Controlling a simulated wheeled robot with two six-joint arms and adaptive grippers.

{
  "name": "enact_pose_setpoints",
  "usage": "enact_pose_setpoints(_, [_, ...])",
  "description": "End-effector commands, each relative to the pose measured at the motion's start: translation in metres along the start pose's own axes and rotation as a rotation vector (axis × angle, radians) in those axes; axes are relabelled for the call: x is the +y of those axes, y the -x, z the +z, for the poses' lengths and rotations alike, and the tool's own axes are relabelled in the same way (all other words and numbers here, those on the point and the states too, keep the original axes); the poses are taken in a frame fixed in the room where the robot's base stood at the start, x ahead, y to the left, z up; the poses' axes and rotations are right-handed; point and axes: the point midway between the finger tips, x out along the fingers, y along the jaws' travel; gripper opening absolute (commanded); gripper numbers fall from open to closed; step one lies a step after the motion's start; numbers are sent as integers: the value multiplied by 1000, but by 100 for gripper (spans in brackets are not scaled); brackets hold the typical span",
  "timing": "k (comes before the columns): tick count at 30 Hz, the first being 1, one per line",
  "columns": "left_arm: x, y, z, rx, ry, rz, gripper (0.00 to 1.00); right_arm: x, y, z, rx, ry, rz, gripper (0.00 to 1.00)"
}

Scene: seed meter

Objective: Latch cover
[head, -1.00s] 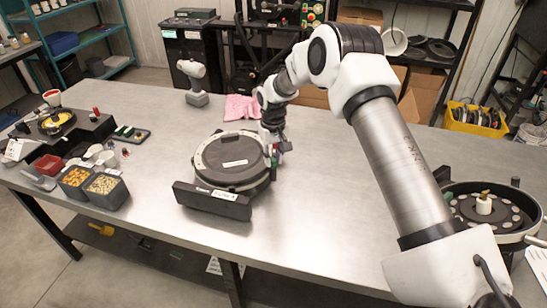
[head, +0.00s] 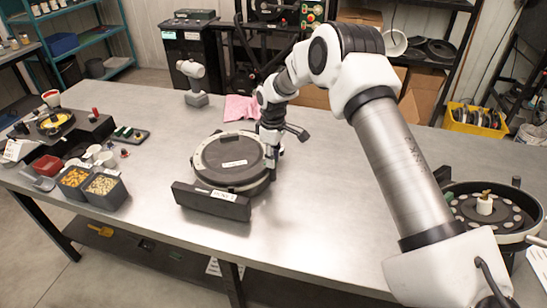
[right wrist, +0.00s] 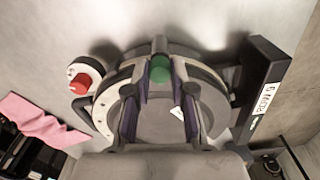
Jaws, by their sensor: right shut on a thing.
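The seed meter (head: 205,165) sits on the steel table with its round dark cover (head: 232,176) lying flat on it. The cover has a pale rim and a small label. It also shows in the right wrist view as a grey disc (right wrist: 158,128). My right gripper (head: 273,158) points down at the meter's right edge. In the right wrist view its fingers (right wrist: 161,72) are closed around a green knob (right wrist: 160,69) at the cover's rim, which looks like the latch. The head view hides this knob behind the gripper. My left gripper is not in view.
A dark block (head: 212,202) with a white label stands at the meter's front. A red knob (right wrist: 80,84) is beside the rim. Bins of seed (head: 104,187) stand left. The table's front right is clear.

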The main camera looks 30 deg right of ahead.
Motion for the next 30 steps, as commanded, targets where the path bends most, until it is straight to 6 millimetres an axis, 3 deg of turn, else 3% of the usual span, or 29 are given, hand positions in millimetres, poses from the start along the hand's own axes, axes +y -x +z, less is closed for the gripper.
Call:
enact_pose_setpoints(14, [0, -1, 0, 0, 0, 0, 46, -2, -3, 1, -4, 18, -5, 0])
enact_pose_setpoints(15, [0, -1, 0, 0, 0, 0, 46, -2, -3, 1, -4, 18, -5, 27])
enact_pose_setpoints(17, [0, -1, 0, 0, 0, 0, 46, -2, -4, 1, -5, 18, -5, 48])
enact_pose_setpoints(26, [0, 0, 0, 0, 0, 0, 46, -1, 0, 0, -2, 17, -2, 49])
enact_pose_setpoints(30, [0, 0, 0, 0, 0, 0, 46, 0, 13, -1, 1, 17, 0, 49])
